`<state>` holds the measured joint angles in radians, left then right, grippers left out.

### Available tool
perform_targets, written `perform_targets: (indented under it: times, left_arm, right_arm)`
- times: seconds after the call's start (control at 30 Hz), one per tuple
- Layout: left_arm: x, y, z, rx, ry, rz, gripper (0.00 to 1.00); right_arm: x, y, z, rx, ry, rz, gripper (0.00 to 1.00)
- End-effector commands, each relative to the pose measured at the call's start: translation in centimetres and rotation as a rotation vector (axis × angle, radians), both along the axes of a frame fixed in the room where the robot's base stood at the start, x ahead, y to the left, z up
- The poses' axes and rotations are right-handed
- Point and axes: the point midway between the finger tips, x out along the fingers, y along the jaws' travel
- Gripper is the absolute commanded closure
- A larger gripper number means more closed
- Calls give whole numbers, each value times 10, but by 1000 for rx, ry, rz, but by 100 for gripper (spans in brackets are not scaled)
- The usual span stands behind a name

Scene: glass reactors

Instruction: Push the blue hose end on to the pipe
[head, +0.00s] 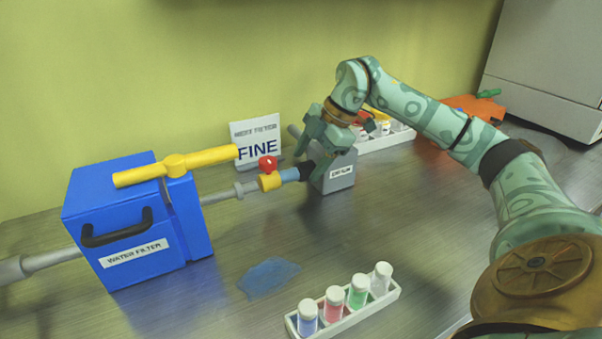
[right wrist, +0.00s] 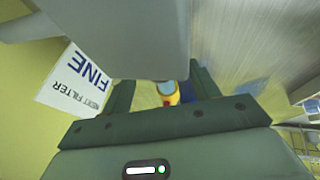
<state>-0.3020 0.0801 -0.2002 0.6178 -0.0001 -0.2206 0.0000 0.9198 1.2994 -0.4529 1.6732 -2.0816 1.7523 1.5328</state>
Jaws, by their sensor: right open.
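The blue hose end (head: 290,174) is a short light-blue piece in line with the pipe (head: 240,190). It lies against the yellow valve (head: 269,182) with a red knob; how far it sits on the pipe cannot be told. My right gripper (head: 316,158) is at the hose end's right side, in front of the grey block (head: 341,178). In the right wrist view, its open fingers (right wrist: 163,92) stand either side of a small view of the light-blue piece (right wrist: 167,87) and yellow valve. The grey block hides much there. My left gripper is out of view.
A blue water filter box (head: 125,225) with a yellow lever (head: 175,166) stands left. A FINE sign (head: 256,140) stands behind. A white rack (head: 345,312) of capped vials is in front, beside a blue patch (head: 268,277). The middle right of the bench is clear.

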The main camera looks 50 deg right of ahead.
Motion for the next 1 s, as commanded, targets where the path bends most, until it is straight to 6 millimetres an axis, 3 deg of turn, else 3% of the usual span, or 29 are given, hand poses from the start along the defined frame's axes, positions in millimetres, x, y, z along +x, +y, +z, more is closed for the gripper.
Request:
perform_targets:
  times: [0.03,0.17,0.5,0.57,0.73,1.0]
  left_arm:
    - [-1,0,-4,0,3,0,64]
    - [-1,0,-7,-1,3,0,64]
    - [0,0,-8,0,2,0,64]
    - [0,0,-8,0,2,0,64]
    - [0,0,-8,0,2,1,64]
    - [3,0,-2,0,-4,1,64]
  right_arm:
    - [3,3,-10,2,3,0,40]
    - [7,6,-20,1,2,0,40]
    - [9,8,-22,0,-1,0,40]
    - [9,8,-22,0,-1,0,54]
    - [9,7,-22,-1,-1,1,100]
    - [11,15,-19,1,-2,2,100]
